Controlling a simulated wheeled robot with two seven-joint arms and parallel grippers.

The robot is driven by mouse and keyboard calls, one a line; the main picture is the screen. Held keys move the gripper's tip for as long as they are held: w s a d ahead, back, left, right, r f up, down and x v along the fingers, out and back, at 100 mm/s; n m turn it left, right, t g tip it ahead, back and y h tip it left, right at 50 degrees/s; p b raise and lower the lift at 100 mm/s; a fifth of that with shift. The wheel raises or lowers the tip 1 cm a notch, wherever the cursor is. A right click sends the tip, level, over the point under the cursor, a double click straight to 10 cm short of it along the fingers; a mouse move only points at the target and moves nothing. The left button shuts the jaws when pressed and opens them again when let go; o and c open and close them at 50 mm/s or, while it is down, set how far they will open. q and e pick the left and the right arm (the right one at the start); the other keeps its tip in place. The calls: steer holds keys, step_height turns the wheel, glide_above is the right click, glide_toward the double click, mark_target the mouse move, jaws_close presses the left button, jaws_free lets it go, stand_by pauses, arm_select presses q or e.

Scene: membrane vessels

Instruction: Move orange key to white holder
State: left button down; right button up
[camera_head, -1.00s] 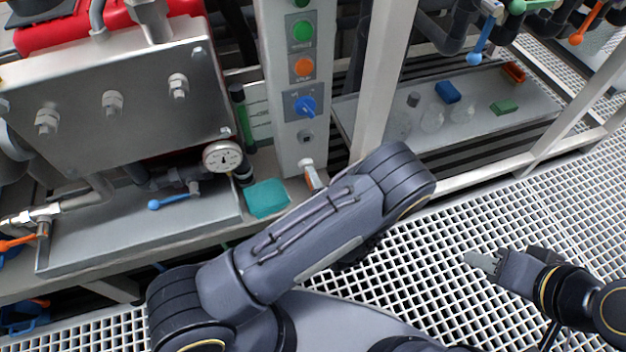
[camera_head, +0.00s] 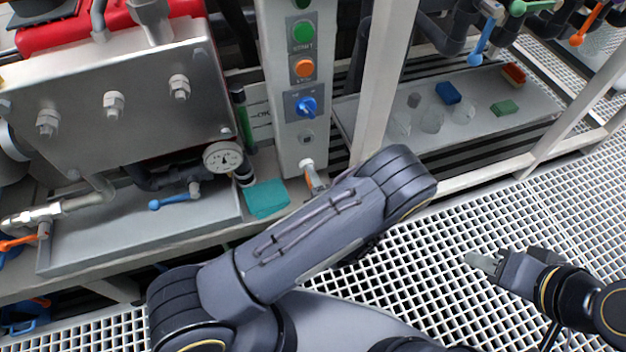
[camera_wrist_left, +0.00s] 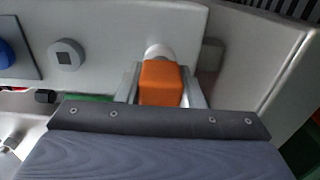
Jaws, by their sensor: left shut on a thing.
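The orange key (camera_wrist_left: 161,83) is between the two fingers of my left gripper (camera_wrist_left: 162,90) in the left wrist view, and the gripper is shut on it. A round white piece (camera_wrist_left: 158,51), which looks like the white holder, is directly behind the key's far end on the grey panel. I cannot tell how deep the key sits in it. In the head view the key (camera_head: 311,180) shows as a small orange patch below the white piece (camera_head: 306,163), and my arm hides most of the left gripper. My right gripper (camera_head: 482,262) is over the floor grating, away from the key.
The grey control post (camera_head: 290,90) has green and orange buttons, a blue knob (camera_head: 306,106) and a dark square socket (camera_head: 307,137). A teal cloth-like block (camera_head: 266,198) and a pressure gauge (camera_head: 222,157) are close on the left. Floor grating (camera_head: 450,230) is open on the right.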

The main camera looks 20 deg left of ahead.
arm_select(q)
steer(key=shift+w+a, duration=0.15)
steer(key=shift+w, duration=0.05)
steer(key=c, duration=0.9)
jaws_free()
steer(key=shift+s, duration=0.1)
steer(key=p+v, duration=0.1)
steer(key=v, duration=0.6)
steer(key=shift+s+d+p, duration=0.25)
steer(key=shift+p, duration=0.1)
